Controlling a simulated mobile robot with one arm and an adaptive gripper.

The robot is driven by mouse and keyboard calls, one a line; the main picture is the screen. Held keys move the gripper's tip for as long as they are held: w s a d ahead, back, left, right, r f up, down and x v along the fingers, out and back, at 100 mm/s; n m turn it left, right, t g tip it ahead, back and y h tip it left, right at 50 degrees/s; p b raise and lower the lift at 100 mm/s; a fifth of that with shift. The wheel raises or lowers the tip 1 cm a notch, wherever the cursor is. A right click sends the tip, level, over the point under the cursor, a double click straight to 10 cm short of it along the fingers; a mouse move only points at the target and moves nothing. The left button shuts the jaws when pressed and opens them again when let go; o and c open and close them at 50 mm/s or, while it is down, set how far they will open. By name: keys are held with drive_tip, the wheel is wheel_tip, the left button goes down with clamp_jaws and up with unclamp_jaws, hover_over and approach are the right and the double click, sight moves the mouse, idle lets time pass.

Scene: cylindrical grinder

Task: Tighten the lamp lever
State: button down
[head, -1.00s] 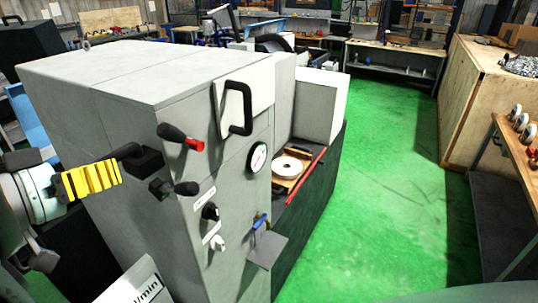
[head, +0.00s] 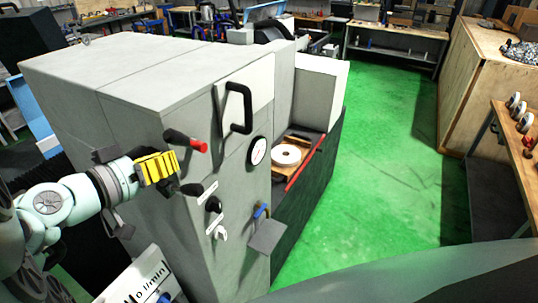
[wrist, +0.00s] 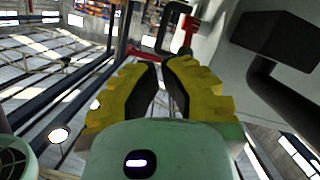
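The grinder's front panel (head: 200,250) carries several black levers and knobs. One lever has a red tip (head: 197,145); it also shows in the wrist view (wrist: 189,27). Below it is a black-knobbed lever (head: 186,189). I cannot tell which is the lamp lever. My gripper (head: 177,162), with yellow ridged fingers, is at the panel's left side, close to these levers, and hides part of them. In the wrist view its fingertips (wrist: 158,62) are nearly together with nothing visible between them. A black block with a bent rod (wrist: 273,88) is right of the fingers, apart from them.
A black handle (head: 246,108) and a round gauge (head: 258,150) are to the right on the machine. Two small knobs (head: 213,204) sit lower, and a blue-handled part (head: 262,211) is beside them. The green floor (head: 390,150) is clear at right.

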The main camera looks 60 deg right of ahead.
sight(185, 192)
drive_tip(key=shift+s+d+f+p, duration=0.15)
drive_tip(key=shift+s+d+p, duration=0.1)
drive_tip(key=shift+d+p, duration=0.55)
drive_tip(key=shift+s+f+p, duration=0.25)
drive_tip(key=shift+f+p, duration=0.1)
drive_tip(key=shift+f, duration=0.25)
drive_tip(key=shift+s+f+p, duration=0.2)
drive_tip(key=shift+f+p, duration=0.15)
drive_tip(key=shift+f, duration=0.3)
drive_tip(key=shift+s+f+p, duration=0.25)
drive_tip(key=shift+f+p, duration=0.1)
drive_tip(key=shift+f, duration=0.25)
drive_tip(key=shift+f+b, duration=0.15)
drive_tip(key=shift+b, duration=0.3)
